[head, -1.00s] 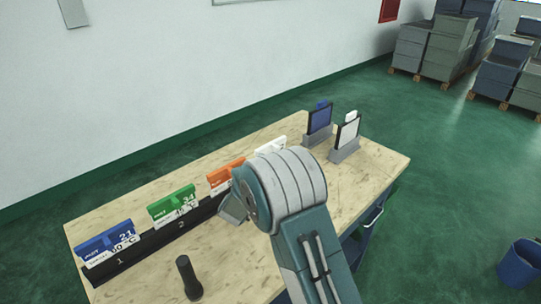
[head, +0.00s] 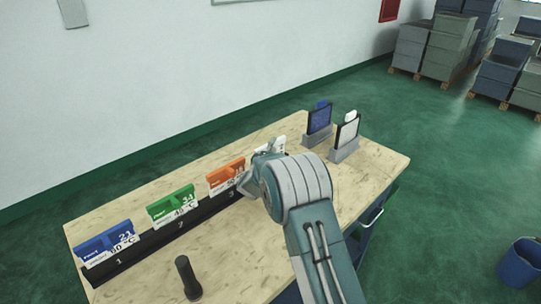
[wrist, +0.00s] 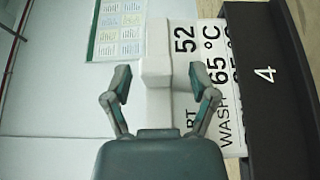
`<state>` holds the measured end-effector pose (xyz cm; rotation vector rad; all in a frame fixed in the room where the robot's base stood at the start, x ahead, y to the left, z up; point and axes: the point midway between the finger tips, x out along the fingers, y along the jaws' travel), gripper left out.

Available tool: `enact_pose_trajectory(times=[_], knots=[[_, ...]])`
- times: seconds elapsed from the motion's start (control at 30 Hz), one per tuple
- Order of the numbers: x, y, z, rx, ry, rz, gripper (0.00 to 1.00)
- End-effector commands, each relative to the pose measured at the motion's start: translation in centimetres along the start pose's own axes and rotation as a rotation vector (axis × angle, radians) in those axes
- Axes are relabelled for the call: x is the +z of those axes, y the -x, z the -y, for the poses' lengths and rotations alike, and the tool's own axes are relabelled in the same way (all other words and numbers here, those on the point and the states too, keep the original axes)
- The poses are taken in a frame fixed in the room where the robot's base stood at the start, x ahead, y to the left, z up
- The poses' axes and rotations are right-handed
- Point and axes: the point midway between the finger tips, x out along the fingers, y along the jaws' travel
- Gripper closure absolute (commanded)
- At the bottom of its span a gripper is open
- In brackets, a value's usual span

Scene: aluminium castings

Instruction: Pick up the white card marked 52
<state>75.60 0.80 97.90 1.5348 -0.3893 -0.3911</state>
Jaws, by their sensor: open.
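The white card marked 52 (wrist: 185,41) stands in slot 4 of the black rack (wrist: 285,125). It also reads 65 °C and WASH. In the wrist view the card's blank white tab (wrist: 156,50) lies between my gripper's (wrist: 160,78) two spread fingers, with a gap on each side. My gripper is open and holds nothing. In the head view the white card (head: 271,146) is partly hidden behind my gripper and wrist.
Blue (head: 105,243), green (head: 172,205) and orange (head: 226,177) cards stand in the rack's other slots. Two grey holders with a blue panel (head: 319,120) and a white panel (head: 347,132) stand at the far end.

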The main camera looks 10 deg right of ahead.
Motion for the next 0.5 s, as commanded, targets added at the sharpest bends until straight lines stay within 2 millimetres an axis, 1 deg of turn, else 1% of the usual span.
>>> enact_pose_trajectory(times=[0.03, 0.07, 0.1, 0.2, 0.5], knots=[[-0.01, 0.02, -0.01, 0.0, 0.0, 0.0, 0.3], [-0.01, 0.02, -0.01, 0.0, 0.0, 0.0, 0.44], [-0.01, 0.02, -0.01, 0.0, 0.0, 0.0, 0.61], [0.0, 0.03, -0.01, 0.0, 0.0, 0.0, 1.0], [0.01, 0.01, 0.12, -0.002, 0.001, 0.0, 1.0]])
